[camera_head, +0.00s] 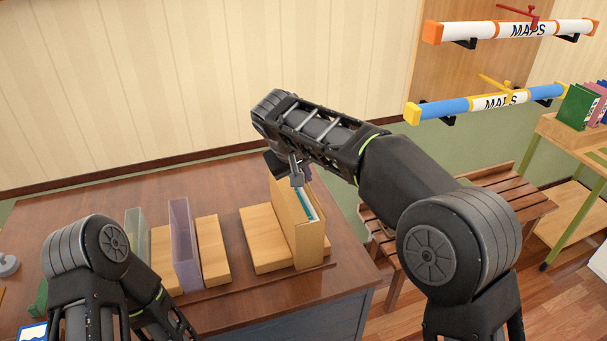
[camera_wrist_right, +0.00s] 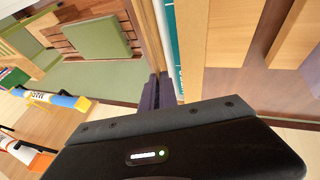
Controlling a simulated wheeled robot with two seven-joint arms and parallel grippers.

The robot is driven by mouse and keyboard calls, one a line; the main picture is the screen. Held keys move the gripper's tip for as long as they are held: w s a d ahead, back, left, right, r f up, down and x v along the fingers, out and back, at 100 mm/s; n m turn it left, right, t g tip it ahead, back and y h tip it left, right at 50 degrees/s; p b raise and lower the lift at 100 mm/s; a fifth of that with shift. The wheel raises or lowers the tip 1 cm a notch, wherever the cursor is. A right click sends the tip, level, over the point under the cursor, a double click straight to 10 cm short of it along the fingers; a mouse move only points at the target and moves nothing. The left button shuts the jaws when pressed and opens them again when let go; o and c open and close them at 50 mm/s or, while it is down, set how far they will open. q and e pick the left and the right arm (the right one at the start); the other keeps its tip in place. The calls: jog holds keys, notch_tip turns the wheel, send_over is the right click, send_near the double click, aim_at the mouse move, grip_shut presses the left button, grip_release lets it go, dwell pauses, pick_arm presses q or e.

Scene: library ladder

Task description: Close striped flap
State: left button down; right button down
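I cannot make out a striped flap in either view. My right gripper (camera_head: 297,178) is at the top of an upright wooden file box (camera_head: 304,238) on the brown desk. The box has a teal and white edge showing inside it, which also shows in the right wrist view (camera_wrist_right: 173,48). The finger gap is not clear. My left arm comes in at the lower left, and its gripper is out of view.
On the desk (camera_head: 345,262) stand a purple holder (camera_head: 184,245), a green holder (camera_head: 136,235) and wooden blocks (camera_head: 264,238). Two map tubes, orange-white (camera_head: 480,32) and blue-yellow (camera_head: 450,109), hang on the wall. A slatted bench (camera_head: 507,190) stands right of the desk.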

aim_at(294, 191)
jog(key=shift+a, duration=0.1)
jog(key=h, duration=0.1)
jog(key=a+t+h+b, duration=0.1)
jog(key=shift+s+f+n+h, duration=0.2)
jog(key=shift+f+n+h, duration=0.1)
jog(key=shift+f+h, duration=0.1)
jog(key=shift+s+a+f+n+t+h+b, duration=0.15)
jog(key=shift+t+h+b, duration=0.1)
jog(key=shift+h+b, duration=0.25)
jog(key=shift+w+a+f+n+t+h+b, duration=0.15)
jog(key=shift+t+h+b, duration=0.2)
jog(key=shift+h, duration=0.2)
jog(key=shift+s+a+f+n+t+h+b, duration=0.1)
jog(key=shift+s+a+t+h+b, duration=0.1)
jog(key=shift+h+b, duration=0.3)
jog(key=c, duration=1.7)
grip_release()
jog(key=shift+o, duration=0.3)
jog(key=shift+f, duration=0.15)
